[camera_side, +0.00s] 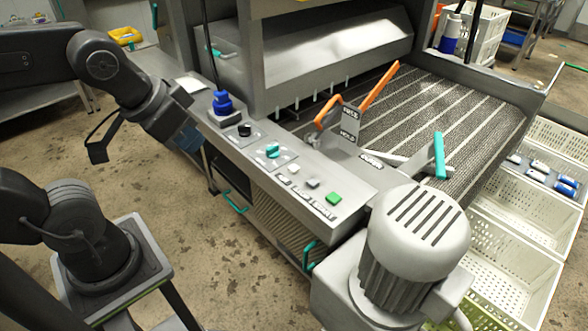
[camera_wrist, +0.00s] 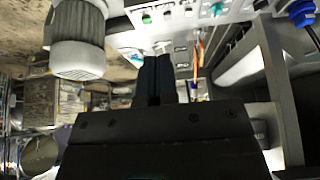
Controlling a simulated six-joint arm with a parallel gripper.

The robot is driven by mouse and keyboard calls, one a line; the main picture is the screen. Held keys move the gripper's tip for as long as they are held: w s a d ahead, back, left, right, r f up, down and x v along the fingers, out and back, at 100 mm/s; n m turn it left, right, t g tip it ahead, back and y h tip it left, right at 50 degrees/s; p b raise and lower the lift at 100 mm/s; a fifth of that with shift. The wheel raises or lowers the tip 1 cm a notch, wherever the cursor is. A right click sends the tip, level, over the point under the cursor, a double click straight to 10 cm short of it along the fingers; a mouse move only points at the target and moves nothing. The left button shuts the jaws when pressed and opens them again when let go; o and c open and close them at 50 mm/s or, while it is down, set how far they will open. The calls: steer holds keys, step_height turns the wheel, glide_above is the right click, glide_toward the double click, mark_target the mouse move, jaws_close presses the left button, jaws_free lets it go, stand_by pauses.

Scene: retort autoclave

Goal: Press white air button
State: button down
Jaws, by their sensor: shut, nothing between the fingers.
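The white air button (camera_side: 294,168) sits on the sloping grey control panel (camera_side: 222,128), between a teal switch and a grey button. It also shows near the top edge of the wrist view (camera_wrist: 188,12). My gripper (camera_wrist: 157,58) has its two dark fingers together, with nothing between them. In the side view my gripper (camera_side: 187,139) is at the left edge of the panel, well to the upper left of the white button. It is apart from the button. Its fingertips are hard to make out in the side view.
Orange-handled levers (camera_side: 380,84) rise behind.

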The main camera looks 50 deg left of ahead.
steer(key=m+t+y, duration=0.1)
steer(key=m+t, duration=0.3)
steer(key=m, duration=0.4)
glide_above(295, 168)
step_height(295, 168, down, 16)
steer(key=shift+r, duration=0.2)
steer(key=shift+f, duration=4.4)
steer(key=shift+f, duration=0.4)
